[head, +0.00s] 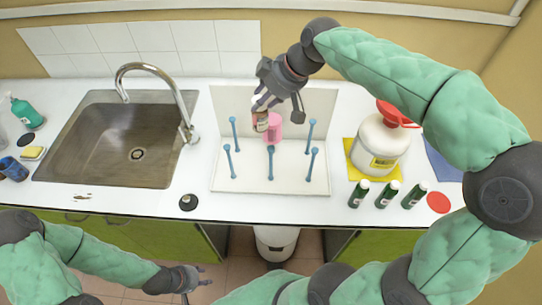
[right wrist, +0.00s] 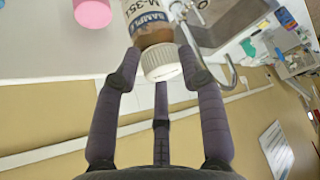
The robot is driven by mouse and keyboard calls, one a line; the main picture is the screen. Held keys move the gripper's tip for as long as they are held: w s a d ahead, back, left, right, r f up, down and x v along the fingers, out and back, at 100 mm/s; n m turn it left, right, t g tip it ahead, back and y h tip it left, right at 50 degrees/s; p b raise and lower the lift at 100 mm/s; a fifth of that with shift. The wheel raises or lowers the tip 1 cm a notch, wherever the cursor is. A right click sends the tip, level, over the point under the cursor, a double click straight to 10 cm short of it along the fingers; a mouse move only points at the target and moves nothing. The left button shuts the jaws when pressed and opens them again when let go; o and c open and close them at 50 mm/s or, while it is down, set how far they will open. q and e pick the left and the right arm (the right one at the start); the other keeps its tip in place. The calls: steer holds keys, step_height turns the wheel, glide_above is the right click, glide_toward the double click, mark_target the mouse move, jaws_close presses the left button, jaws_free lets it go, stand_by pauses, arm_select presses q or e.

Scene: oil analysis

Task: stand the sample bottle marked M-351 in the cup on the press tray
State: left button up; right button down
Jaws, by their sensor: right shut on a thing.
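The sample bottle (right wrist: 150,22) has a white cap and a label reading M-351. It is held between the fingers of my right gripper (right wrist: 160,75), cap toward the wrist. In the head view the bottle (head: 260,122) hangs from my right gripper (head: 264,100) just left of the pink cup (head: 273,130). The pink cup also shows in the right wrist view (right wrist: 92,12), apart from the bottle. The cup stands on the white press tray (head: 235,182), toward its back. My left gripper (head: 196,280) is low in front of the counter, fingers spread and empty.
Several blue pegs (head: 270,165) rise from the tray around the cup. A white jug with a red top (head: 378,145) and several dark bottles (head: 387,194) stand to the right. A sink (head: 115,145) with a tall faucet (head: 155,70) is at the left.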

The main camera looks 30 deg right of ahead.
step_height(320, 180, down, 23)
steer(key=b, duration=0.6)
steer(key=c, duration=1)
jaws_free()
steer(key=shift+o, duration=1.4)
